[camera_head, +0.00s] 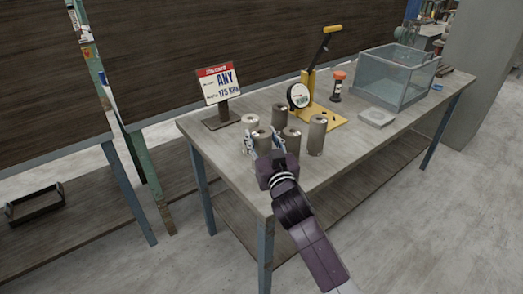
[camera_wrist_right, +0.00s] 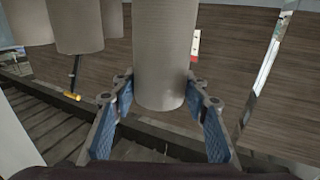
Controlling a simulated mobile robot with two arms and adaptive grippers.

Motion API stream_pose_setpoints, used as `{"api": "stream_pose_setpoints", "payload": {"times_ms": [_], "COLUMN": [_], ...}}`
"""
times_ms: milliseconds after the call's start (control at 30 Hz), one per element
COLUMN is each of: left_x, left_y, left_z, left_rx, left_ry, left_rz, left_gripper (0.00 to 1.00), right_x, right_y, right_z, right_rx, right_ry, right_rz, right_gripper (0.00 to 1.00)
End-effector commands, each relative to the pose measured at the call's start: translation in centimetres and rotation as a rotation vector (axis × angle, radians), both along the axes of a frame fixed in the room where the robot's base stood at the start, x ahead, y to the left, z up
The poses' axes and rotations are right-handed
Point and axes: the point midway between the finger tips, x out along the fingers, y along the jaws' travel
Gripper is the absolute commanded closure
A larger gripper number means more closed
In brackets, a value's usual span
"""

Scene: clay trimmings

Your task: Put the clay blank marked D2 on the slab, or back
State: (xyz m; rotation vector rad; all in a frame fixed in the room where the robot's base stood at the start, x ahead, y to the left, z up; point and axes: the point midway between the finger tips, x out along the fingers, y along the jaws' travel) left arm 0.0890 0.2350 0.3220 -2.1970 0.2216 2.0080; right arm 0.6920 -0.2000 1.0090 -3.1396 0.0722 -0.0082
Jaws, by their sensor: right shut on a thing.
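Several grey clay cylinders stand close together at the near left of the workbench. My right gripper (camera_head: 263,143) reaches in from the front and is shut on one cylinder (camera_head: 262,133). In the right wrist view this cylinder (camera_wrist_right: 165,50) is between the two blue-padded fingers (camera_wrist_right: 162,90). Other cylinders stand beside it: one at the back left (camera_head: 250,119), one behind (camera_head: 280,114), one to its right (camera_head: 291,137) and a taller one (camera_head: 317,133) farther right. No D2 mark is readable on any. A pale square slab (camera_head: 377,117) lies bare at the right. My left gripper is out of view.
A sign reading "ANY 175 KPa" (camera_head: 220,86) stands at the back left. A yellow lever press (camera_head: 308,88) with a round gauge (camera_head: 299,96) stands mid-bench, with an orange-topped item (camera_head: 338,84) beside it. A clear box (camera_head: 402,90) is at the right.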

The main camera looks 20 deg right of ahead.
Motion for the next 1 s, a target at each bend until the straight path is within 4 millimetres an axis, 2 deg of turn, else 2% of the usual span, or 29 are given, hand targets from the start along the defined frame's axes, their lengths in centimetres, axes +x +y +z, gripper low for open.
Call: {"api": "stream_pose_setpoints", "payload": {"times_ms": [300, 733, 767, 900, 1000], "left_x": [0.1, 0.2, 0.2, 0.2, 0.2], "left_y": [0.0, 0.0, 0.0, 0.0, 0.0], "left_z": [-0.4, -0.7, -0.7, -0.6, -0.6], "left_rx": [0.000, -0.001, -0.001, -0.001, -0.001], "left_ry": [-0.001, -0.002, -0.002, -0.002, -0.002], "left_rz": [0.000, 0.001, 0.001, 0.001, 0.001], "left_gripper": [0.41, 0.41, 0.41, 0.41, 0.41], "right_x": [0.0, 0.0, 0.0, 0.0, 0.0], "right_y": [0.0, 0.0, 0.0, 0.0, 0.0], "right_z": [-3.8, -4.4, -4.7, -4.6, -4.6], "right_rx": [0.001, 0.001, 0.000, 0.000, 0.000], "right_ry": [-0.003, -0.006, 0.001, 0.001, 0.001], "right_rz": [0.001, 0.002, 0.001, 0.001, 0.000], "right_gripper": [1.00, 1.00, 0.57, 0.42, 0.41]}}
